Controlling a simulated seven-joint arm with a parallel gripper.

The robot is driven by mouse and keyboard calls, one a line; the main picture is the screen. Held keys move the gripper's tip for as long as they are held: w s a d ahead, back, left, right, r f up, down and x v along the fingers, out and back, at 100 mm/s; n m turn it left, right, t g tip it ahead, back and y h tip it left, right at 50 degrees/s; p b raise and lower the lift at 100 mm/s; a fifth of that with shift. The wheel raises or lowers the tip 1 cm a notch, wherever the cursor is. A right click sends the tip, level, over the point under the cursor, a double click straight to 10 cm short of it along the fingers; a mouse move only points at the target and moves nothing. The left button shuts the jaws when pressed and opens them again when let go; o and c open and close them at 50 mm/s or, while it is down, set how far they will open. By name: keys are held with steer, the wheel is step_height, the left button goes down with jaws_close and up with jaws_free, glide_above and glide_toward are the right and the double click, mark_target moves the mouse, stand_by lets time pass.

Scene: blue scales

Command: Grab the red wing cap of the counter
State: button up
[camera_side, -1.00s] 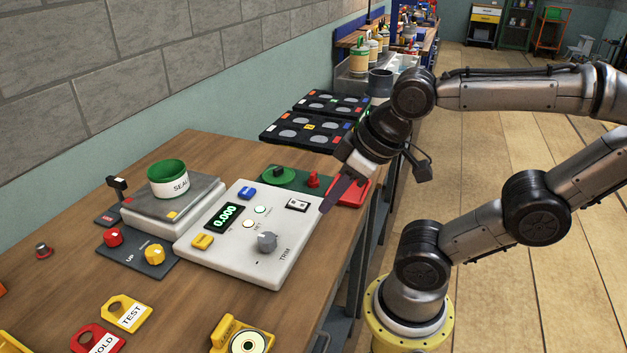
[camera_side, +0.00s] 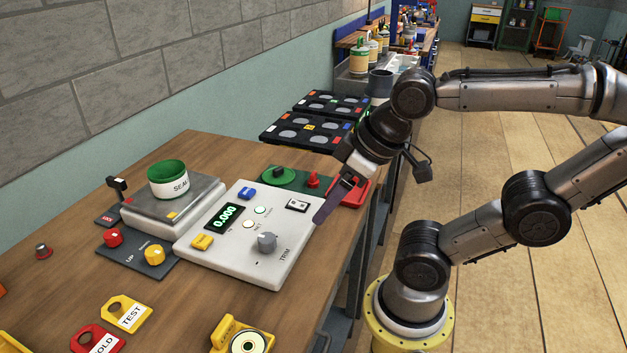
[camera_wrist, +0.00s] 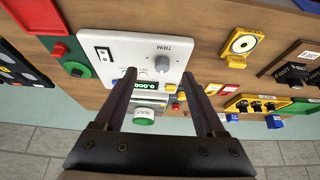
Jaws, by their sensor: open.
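A small upright red cap (camera_side: 313,180) stands on a green plate (camera_side: 300,188) at the bench's right end, beside a green disc with a black knob. It shows in the wrist view as a red piece (camera_wrist: 59,50) at the upper left. I cannot make out wings on it. My gripper (camera_side: 317,220) is open and empty, at the right edge of the white display box (camera_side: 285,262). In the wrist view my gripper (camera_wrist: 158,77) has its fingers apart, with the display box behind them. The red cap lies outside the fingers, to their left.
A red tray (camera_side: 361,192) sits at the bench edge by my wrist. The scale with a green-rimmed cup (camera_side: 167,180) stands left of the box. A dark panel (camera_side: 135,260) has red and yellow knobs. Tags lie in front. Bare wood lies at back left.

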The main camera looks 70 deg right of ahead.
stand_by(0.3)
steer(key=w+d+r+m+g, duration=0.1)
steer(key=w+d+r+m, duration=0.2)
steer(key=w+r+m, duration=0.35)
steer(key=m+g, duration=0.5)
steer(key=m, duration=0.7)
glide_above(313, 173)
step_height(313, 173, down, 9)
steer(key=shift+n, duration=0.25)
step_height(313, 173, down, 13)
steer(key=shift+f, duration=0.1)
jaws_close()
